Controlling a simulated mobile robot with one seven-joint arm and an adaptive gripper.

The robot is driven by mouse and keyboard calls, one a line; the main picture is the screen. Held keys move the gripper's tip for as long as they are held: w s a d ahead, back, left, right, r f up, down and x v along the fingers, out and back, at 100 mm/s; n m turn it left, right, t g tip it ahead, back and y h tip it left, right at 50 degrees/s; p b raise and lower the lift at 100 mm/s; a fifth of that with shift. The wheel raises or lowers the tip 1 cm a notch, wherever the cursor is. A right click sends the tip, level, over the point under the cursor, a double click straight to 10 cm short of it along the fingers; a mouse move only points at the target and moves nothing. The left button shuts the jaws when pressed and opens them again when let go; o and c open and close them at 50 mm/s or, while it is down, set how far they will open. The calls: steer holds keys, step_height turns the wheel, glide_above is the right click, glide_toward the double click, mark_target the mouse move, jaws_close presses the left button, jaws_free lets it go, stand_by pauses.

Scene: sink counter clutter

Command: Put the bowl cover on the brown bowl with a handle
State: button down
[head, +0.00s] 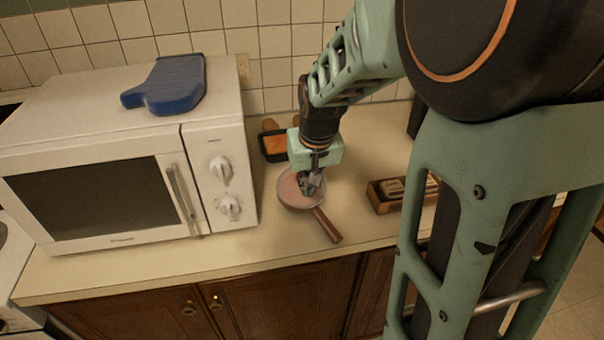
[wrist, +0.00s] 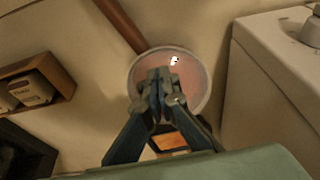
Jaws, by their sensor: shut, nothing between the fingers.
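The brown bowl with its long brown handle (head: 327,224) stands on the counter to the right of the microwave, handle toward the front edge. A round pinkish, see-through-looking disc with a pale rim, which looks like the bowl cover (head: 288,188), lies over the bowl's opening. The cover also shows in the wrist view (wrist: 198,82), with a bright glint; I cannot tell whether it sits fully flush. My gripper (head: 309,187) is right above the cover, pointing down. Its fingers (wrist: 160,78) are together and empty, hiding the cover's middle; contact with it is unclear.
A white microwave (head: 225,150) stands close on the left, with a blue mitt-shaped thing (head: 175,85) on top. A black tray with an orange inside (head: 274,145) is behind the bowl. A wooden box (head: 380,203) with small items is at the right. The counter's front strip is clear.

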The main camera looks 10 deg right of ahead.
steer(key=shift+w, duration=0.25)
steer(key=shift+w, duration=1.05)
steer(key=shift+s, duration=0.15)
